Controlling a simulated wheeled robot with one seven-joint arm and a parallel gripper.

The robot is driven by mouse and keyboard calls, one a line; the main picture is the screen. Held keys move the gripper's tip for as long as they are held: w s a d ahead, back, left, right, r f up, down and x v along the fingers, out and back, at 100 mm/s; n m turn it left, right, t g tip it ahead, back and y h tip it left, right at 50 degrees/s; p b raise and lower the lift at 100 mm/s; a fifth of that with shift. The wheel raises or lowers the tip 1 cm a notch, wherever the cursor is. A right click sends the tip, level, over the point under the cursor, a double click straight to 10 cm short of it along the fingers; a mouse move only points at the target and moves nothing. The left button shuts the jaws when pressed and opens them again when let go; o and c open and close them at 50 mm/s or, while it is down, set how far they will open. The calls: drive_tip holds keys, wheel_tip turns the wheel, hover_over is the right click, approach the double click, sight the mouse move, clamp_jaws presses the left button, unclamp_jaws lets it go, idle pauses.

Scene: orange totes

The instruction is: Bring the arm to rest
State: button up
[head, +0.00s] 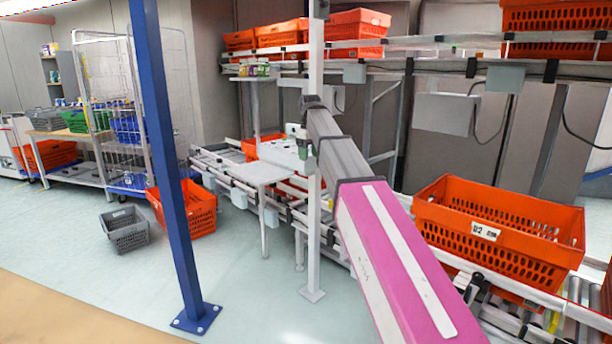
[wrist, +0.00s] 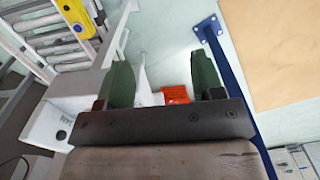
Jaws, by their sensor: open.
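My arm (head: 385,240), with a pink link and grey links, reaches from the bottom right towards the middle of the head view. My gripper (wrist: 160,62) shows in the wrist view as two dark green fingers set well apart on a dark bar. It is open, with nothing held between the fingers. Pale floor and part of an orange tote (wrist: 177,95) show beyond the gap, apart from the fingers. In the head view the arm's far end is small, beside a grey upright post and near a small grey-white table, so finger detail is unclear there.
A grey post (head: 315,210) stands close to my arm. A blue post (head: 168,160) stands left. An orange tote (head: 470,232) sits on the right-hand conveyor. Another orange tote (head: 200,215) and a grey basket (head: 125,232) are on the floor. Open floor lies at front left.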

drive_tip(key=s+d+f+m, duration=0.2)
drive_tip(key=s+d+f, duration=0.15)
drive_tip(key=f, duration=0.55)
drive_tip(key=s+d+f+m, duration=0.1)
drive_tip(key=s+d+f, duration=0.25)
drive_tip(key=f, duration=0.55)
drive_tip(key=s+d+f+m, duration=0.2)
drive_tip(key=s+d+f, duration=0.15)
drive_tip(key=f, duration=0.55)
drive_tip(key=s+d+f+m, duration=0.2)
drive_tip(key=s+d+f, duration=0.1)
drive_tip(key=s+f, duration=0.5)
drive_tip(key=s+d+f+m, duration=0.2)
drive_tip(key=s+d+f, duration=0.2)
drive_tip(key=s+f, duration=0.4)
drive_tip(key=shift+s, duration=0.95)
drive_tip(key=shift+f, duration=0.1)
